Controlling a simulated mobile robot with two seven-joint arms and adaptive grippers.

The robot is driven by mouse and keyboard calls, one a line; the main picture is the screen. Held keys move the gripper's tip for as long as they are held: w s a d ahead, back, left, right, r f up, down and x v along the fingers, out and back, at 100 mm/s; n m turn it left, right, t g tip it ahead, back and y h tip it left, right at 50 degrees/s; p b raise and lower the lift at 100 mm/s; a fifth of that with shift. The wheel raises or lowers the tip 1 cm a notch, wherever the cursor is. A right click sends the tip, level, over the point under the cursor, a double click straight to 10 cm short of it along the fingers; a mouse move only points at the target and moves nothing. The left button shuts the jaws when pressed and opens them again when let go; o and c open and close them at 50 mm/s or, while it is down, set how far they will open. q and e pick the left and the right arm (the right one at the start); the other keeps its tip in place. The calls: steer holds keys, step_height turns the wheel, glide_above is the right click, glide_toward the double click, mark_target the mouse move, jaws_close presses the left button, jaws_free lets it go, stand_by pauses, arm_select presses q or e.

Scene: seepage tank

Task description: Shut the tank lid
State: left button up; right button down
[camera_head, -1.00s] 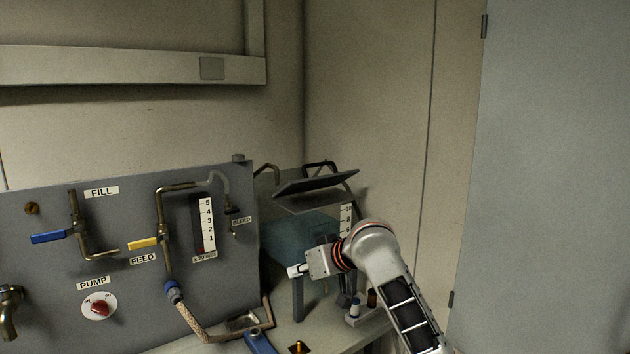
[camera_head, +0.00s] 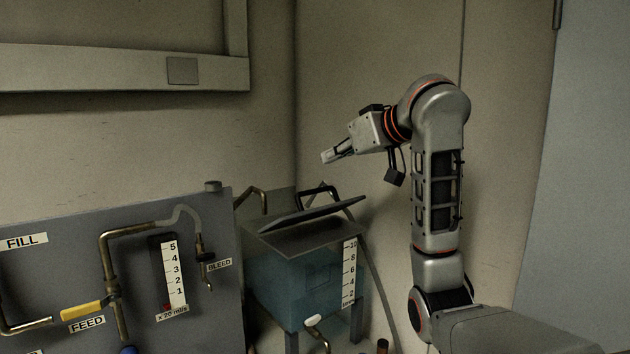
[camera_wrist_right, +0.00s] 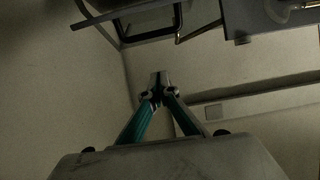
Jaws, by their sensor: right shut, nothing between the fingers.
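The tank (camera_head: 290,280) is a blue see-through box on legs beside the grey panel, with a white scale on its front right. Its dark lid (camera_head: 312,212) is partly open, tilted over the tank top. My left gripper is not in view.
The grey panel (camera_head: 140,270) with pipes, a yellow feed lever (camera_head: 82,311) and a bleed fitting stands left of the tank. A hose hangs down at the tank's right. Walls close in behind and right. The air above the lid is otherwise free.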

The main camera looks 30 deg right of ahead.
mark_target(315, 190)
steer(key=w+f, duration=0.6)
steer(key=shift+w+a, duration=0.35)
steer(key=shift+s+d+f, duration=0.1)
steer(key=shift+s+f, duration=0.05)
steer(key=shift+s, duration=0.15)
steer(key=shift+s+f, duration=0.15)
steer(key=shift+f, duration=0.1)
steer(key=shift+s, duration=0.2)
